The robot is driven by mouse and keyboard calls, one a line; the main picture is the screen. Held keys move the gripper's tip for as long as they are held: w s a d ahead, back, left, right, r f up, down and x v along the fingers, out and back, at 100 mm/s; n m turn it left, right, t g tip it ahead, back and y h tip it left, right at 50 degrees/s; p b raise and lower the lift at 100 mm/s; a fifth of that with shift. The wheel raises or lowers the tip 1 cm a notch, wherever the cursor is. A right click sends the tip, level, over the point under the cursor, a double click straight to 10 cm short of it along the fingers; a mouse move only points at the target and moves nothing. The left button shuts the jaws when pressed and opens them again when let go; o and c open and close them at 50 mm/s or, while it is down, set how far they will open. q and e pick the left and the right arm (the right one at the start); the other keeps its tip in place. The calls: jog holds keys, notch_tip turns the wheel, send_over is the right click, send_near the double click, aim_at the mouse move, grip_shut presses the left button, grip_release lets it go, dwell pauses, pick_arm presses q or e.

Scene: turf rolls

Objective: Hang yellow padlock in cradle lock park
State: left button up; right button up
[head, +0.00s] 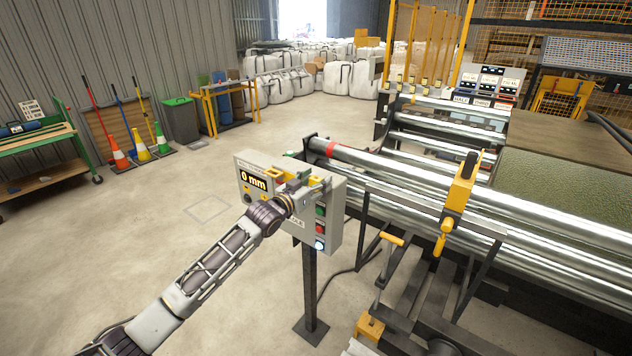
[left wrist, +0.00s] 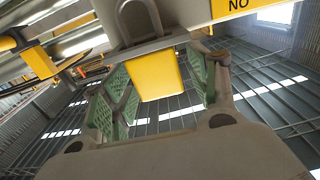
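A yellow padlock (left wrist: 155,78) with a grey shackle (left wrist: 138,18) shows in the left wrist view, between the green-padded fingers of my left gripper (left wrist: 162,88). The fingers stand apart on either side of its body, with a gap visible on the right side. A grey bar crosses at the base of the shackle; I cannot tell whether the shackle goes around it. In the head view my left gripper (head: 310,188) is at the front of the grey control box (head: 328,220), largely covering the padlock. I cannot identify the cradle lock park.
The box has a "0 mm" display (head: 254,181) and stands on a dark post (head: 310,290). Long metal rollers (head: 480,215) and a yellow lever arm (head: 460,190) are to its right. The floor (head: 130,230) to the left is clear.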

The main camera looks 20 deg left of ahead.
dwell(0.4)
pick_arm(q)
jog(key=v, duration=1.2)
dwell(0.6)
jog(key=shift+m, duration=0.3)
dwell(0.9)
